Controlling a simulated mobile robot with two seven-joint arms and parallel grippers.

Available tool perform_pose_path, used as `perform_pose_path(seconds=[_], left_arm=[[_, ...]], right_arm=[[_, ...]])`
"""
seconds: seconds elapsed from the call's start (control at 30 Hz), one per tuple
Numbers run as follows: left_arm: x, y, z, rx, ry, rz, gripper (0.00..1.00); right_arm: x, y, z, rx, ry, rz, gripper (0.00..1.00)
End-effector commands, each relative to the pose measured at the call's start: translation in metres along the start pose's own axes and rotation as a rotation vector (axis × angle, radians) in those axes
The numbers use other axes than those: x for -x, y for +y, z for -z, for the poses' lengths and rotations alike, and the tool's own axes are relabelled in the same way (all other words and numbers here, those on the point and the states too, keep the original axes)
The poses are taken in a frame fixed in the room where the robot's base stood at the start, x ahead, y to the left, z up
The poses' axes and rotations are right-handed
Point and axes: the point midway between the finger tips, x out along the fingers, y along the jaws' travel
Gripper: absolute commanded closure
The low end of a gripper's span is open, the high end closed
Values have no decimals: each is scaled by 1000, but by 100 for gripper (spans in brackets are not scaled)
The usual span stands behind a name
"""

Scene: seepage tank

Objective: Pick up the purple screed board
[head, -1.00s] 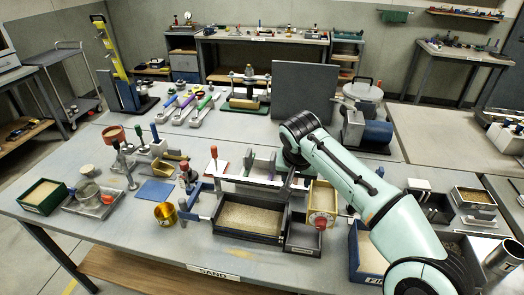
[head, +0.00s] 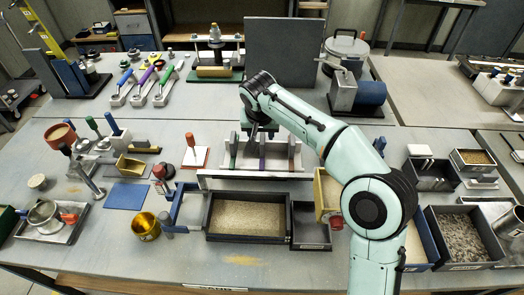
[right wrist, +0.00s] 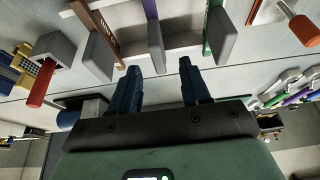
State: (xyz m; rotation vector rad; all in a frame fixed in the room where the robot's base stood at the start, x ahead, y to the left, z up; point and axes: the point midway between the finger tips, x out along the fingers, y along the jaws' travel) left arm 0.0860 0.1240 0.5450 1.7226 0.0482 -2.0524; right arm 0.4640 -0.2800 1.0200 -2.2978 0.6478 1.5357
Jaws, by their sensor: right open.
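The purple screed board (head: 262,154) stands on edge in the middle of a pale rack (head: 222,173), between a green board (head: 233,150) and a brown board (head: 291,152). In the right wrist view the purple board (right wrist: 153,30) has a grey end block facing the camera. My right gripper (head: 260,133) is above the rack, with its arm hiding part of the area. Its two blue fingers (right wrist: 157,72) are open and empty, and the purple board lines up with the gap between them. I cannot tell the exact distance. My left gripper is not in view.
A sand tray (head: 247,217) and a small empty dark tray (head: 311,226) sit in front of the rack. A tall grey panel (head: 284,58) stands behind it. A red-handled tool (head: 194,153) stands left of the rack. A blue mat (head: 126,194) lies further left.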

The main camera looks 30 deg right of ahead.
Motion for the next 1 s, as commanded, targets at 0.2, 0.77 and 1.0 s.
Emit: perform_pose_path(seconds=[0.2, 0.77, 1.0], left_arm=[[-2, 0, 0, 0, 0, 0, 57], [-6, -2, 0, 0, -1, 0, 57], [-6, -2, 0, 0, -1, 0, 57]], right_arm=[[-16, 0, 0, 0, 0, 0, 53], [-66, 4, 0, -1, 1, 1, 53], [-66, 4, 0, -1, 0, 1, 100]])
